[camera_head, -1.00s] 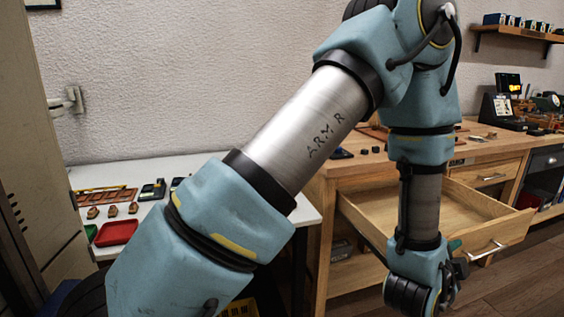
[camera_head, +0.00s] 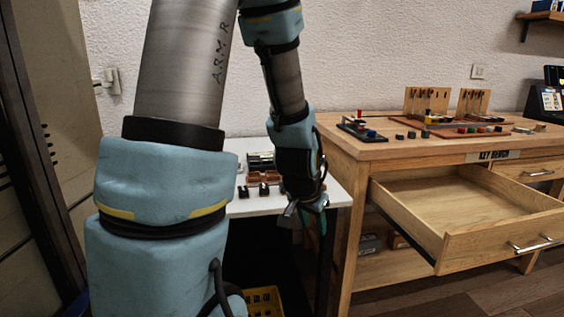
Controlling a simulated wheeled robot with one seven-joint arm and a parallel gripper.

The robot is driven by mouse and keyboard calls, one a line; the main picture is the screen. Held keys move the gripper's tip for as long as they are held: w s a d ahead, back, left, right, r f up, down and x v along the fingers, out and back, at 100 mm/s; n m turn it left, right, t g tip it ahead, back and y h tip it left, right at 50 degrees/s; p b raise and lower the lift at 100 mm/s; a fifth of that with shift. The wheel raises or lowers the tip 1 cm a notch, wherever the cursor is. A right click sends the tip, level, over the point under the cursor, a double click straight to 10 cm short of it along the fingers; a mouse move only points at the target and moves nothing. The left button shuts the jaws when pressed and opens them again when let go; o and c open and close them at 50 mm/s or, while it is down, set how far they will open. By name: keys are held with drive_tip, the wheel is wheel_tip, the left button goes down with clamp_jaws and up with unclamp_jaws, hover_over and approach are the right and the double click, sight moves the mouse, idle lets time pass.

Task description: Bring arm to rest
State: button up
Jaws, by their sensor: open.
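My arm comes up from the lower left, bends out of the top of the head view and hangs down again in the middle. My gripper (camera_head: 308,208) hangs at the lower end of the forearm, in front of the right end of the white table (camera_head: 338,197). It points downward, and its fingers are small and partly dark in this view. It is open, and I see nothing held in it.
The workbench (camera_head: 345,146) marked "KEY BENCH" stands right of my gripper, with key parts and wooden racks on top. Its drawer (camera_head: 485,240) is pulled out and looks empty. A yellow crate (camera_head: 262,301) sits low beneath the white table. Open floor lies at lower right.

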drive_tip(key=s+a+n+g+y+b, duration=0.1)
drive_tip(key=s+a+n+g, duration=0.15)
drive_tip(key=a, duration=0.45)
drive_tip(key=s+a+n+g+y+b, duration=0.1)
drive_tip(key=s+a+n, duration=0.3)
drive_tip(key=a, duration=0.3)
wheel_tip(320, 180, up, 18)
drive_tip(key=p, duration=1.8)
drive_tip(key=shift+s+r, duration=0.15)
drive_tip(key=shift+s, duration=0.1)
